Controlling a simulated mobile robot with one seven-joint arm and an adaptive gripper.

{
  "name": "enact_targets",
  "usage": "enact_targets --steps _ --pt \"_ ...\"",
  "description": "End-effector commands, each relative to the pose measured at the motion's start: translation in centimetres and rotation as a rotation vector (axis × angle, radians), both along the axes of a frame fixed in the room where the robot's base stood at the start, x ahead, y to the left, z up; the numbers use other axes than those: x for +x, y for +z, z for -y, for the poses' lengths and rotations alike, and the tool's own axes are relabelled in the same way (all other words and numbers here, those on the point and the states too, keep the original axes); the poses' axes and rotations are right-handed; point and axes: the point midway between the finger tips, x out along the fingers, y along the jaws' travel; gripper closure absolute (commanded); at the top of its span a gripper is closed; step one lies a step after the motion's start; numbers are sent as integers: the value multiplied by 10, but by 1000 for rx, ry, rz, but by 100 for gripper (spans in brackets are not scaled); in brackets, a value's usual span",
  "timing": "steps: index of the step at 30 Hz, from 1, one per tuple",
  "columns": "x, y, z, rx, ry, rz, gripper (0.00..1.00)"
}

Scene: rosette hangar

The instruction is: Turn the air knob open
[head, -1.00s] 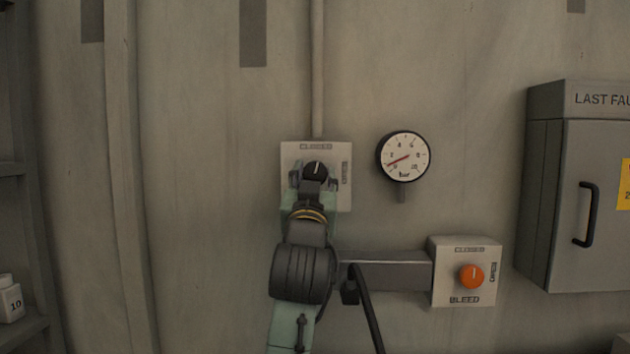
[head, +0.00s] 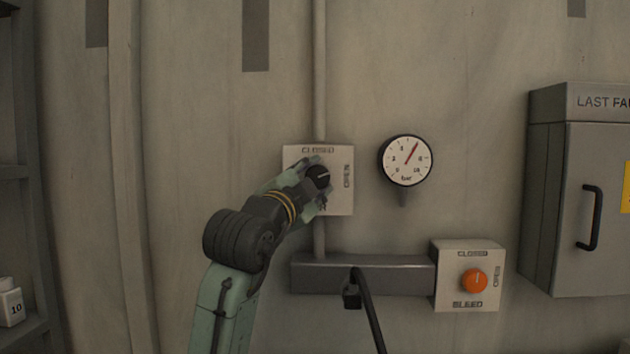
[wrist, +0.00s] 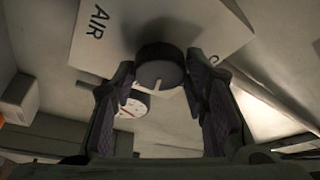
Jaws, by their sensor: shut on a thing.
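The black air knob (head: 318,176) sits on a pale square plate (head: 340,202) on the wall, marked CLOSED at the top and OPEN at the right. Its white pointer line lies nearly level, toward the OPEN side. My gripper (head: 315,183) is shut on the knob, with my wrist coming in from the lower left. In the wrist view the two fingers stand on either side of the knob (wrist: 160,68), and the plate shows the word AIR (wrist: 97,22). The pressure gauge (head: 406,160) right of the plate has its red needle pointing up and right.
An orange bleed knob (head: 473,281) on its own plate is at the lower right, its pointer upright toward CLOSED. A grey bar (head: 400,275) with a black cable runs left of it. A grey cabinet (head: 570,200) stands farther right.

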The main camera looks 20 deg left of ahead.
Motion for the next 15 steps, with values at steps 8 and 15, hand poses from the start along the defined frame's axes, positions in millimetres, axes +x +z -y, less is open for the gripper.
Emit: enact_targets --steps 8,15 --pt "0 3 -1 212 1 -61 87" --pt "0 3 0 329 0 -94 87"
